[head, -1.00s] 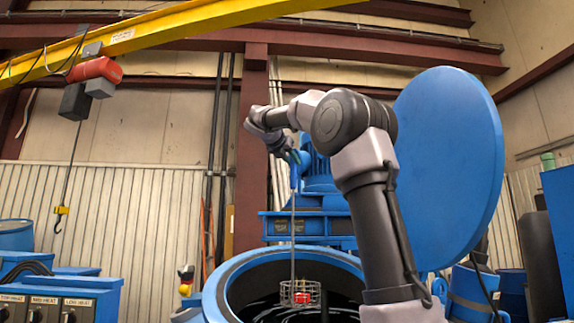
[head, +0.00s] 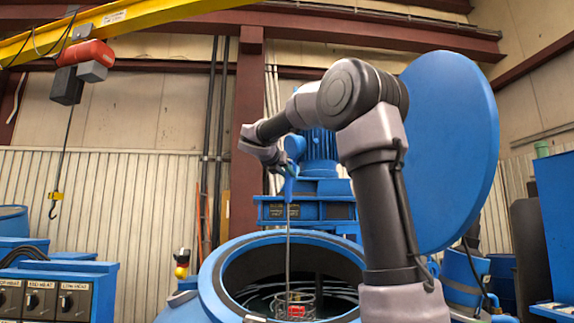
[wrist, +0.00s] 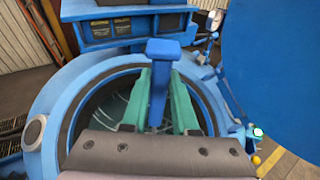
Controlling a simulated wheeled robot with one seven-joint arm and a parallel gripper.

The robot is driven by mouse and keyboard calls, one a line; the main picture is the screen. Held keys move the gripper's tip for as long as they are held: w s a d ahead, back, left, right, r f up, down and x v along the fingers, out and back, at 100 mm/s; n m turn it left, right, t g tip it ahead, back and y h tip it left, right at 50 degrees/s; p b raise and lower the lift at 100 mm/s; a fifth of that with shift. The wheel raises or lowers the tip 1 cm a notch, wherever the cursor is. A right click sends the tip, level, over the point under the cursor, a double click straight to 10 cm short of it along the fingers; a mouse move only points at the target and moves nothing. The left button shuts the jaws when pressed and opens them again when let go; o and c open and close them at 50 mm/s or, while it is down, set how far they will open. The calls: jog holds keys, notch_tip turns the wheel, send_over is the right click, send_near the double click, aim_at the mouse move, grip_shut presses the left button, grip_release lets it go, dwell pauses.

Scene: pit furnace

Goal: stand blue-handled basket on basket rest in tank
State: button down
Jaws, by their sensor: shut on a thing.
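The basket (head: 309,305) is a small wire cage with a red piece (head: 296,311) inside, on a long thin rod with a blue handle (head: 290,188) at the top. It hangs upright inside the mouth of the round blue tank (head: 215,285). My gripper (head: 287,172) is shut on the blue handle above the tank. In the wrist view, green fingers (wrist: 157,100) stand on both sides of the handle (wrist: 163,50). The basket rest cannot be made out; the tank's inside is dark, with curved lines around the basket.
A large round blue lid (head: 445,150) stands open right of the tank. Blue machinery (head: 310,210) is behind it. A hoist hook (head: 55,200) hangs at left above control boxes (head: 55,295). A yellow beam (head: 120,22) crosses overhead.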

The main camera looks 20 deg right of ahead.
notch_tip(320, 180, down, 33)
jog(key=shift+f, duration=0.15)
dwell(1.5)
jog(key=shift+f, duration=0.3)
dwell(0.7)
grip_release()
jog(key=shift+f, duration=0.1)
dwell(0.4)
dwell(0.3)
jog(key=v, duration=1.1)
dwell(0.5)
dwell(0.3)
